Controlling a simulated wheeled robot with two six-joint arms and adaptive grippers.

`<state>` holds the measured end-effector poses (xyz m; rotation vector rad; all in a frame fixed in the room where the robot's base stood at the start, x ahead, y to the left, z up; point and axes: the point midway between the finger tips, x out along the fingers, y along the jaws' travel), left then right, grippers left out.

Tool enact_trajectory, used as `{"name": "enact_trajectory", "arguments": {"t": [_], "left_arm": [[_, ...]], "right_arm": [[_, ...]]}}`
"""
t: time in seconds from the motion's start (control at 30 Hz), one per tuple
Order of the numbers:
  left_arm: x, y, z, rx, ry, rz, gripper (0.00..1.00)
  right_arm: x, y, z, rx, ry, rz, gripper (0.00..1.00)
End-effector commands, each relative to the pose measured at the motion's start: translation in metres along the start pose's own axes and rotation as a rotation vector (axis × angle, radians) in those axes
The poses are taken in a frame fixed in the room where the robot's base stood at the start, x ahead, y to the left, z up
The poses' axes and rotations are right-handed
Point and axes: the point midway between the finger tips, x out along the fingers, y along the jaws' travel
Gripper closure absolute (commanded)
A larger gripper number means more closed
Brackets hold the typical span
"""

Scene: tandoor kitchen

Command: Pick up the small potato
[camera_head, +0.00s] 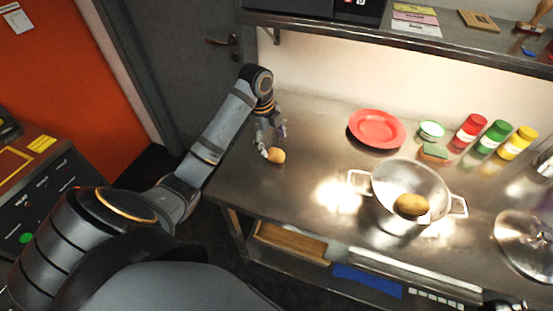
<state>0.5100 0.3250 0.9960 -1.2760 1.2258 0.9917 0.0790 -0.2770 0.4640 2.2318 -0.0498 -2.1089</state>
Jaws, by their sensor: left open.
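A small yellow-brown potato (277,156) lies on the steel counter near its left end. My left gripper (271,143) is open and pointing down right at this potato. One finger reaches down on the potato's left side and the other is behind it; whether they touch it I cannot tell. A bigger, browner potato (411,205) lies inside the steel pot (383,192). My right gripper does not show.
A red plate (377,129), a small green-white bowl (432,130), a sponge (434,152) and red, green and yellow bottles (521,142) stand along the back. A glass lid (524,244) lies at the right. The counter (310,125) around the small potato is clear.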

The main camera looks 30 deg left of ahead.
Motion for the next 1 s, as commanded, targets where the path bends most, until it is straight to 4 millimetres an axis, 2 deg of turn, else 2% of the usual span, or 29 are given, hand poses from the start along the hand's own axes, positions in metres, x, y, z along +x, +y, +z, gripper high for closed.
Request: {"name": "enact_trajectory", "arguments": {"t": [0.2, 0.27, 0.47, 0.6, 0.7, 1.0], "left_arm": [[0.013, 0.000, -0.001, 0.000, 0.001, 0.003, 0.25], [0.022, 0.001, -0.001, -0.002, 0.003, 0.004, 0.25], [0.053, 0.000, 0.001, 0.000, 0.001, 0.001, 0.25], [0.057, 0.001, 0.001, 0.001, -0.002, 0.000, 0.25], [0.057, 0.000, 0.001, 0.001, -0.002, 0.000, 0.25], [0.057, 0.000, 0.001, 0.001, -0.001, 0.000, 0.65]], "right_arm": [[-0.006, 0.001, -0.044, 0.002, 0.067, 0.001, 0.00], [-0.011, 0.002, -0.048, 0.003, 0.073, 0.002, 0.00], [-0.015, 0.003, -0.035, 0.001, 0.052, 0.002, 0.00], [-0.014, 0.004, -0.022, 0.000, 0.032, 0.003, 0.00], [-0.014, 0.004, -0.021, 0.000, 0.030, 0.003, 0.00], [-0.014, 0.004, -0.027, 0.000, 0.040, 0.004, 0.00]]}}
